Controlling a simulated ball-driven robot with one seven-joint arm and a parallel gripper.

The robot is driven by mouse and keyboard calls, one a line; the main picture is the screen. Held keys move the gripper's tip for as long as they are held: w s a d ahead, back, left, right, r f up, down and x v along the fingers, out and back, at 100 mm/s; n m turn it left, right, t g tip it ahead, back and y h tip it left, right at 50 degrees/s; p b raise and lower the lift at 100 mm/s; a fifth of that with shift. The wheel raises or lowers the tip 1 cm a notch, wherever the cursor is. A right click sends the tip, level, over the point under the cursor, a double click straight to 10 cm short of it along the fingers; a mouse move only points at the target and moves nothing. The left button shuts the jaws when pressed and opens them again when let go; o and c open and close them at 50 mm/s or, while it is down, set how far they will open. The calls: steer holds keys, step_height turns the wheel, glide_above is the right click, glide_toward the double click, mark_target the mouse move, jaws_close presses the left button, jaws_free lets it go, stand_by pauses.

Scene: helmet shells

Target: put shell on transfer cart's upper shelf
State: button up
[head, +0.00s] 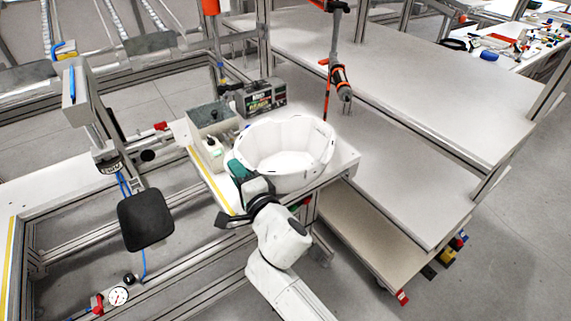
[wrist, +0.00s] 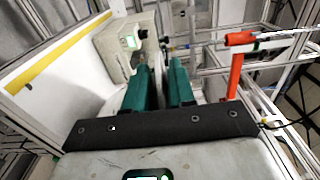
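The white shell (head: 283,150), an open bowl with a scalloped rim, sits on the end of a white bench (head: 346,165) in the head view. My gripper (head: 238,170) is at the shell's near left side, its teal fingers close against the wall. In the wrist view my gripper (wrist: 163,85) shows two parallel teal fingers with a narrow gap between them. Whether the shell's wall is in that gap is unclear. A white multi-level unit stands at right, with a middle surface (head: 400,180) and a lower board (head: 365,232); which is the transfer cart's upper shelf is unclear.
A grey box device (head: 212,117) and a dark display unit (head: 262,97) stand behind the shell. An orange-and-black tool (head: 340,80) hangs above the bench's right side. A black pad (head: 146,220) is at left. The middle surface at right looks clear.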

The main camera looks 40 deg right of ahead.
jaws_close()
stand_by(1.1)
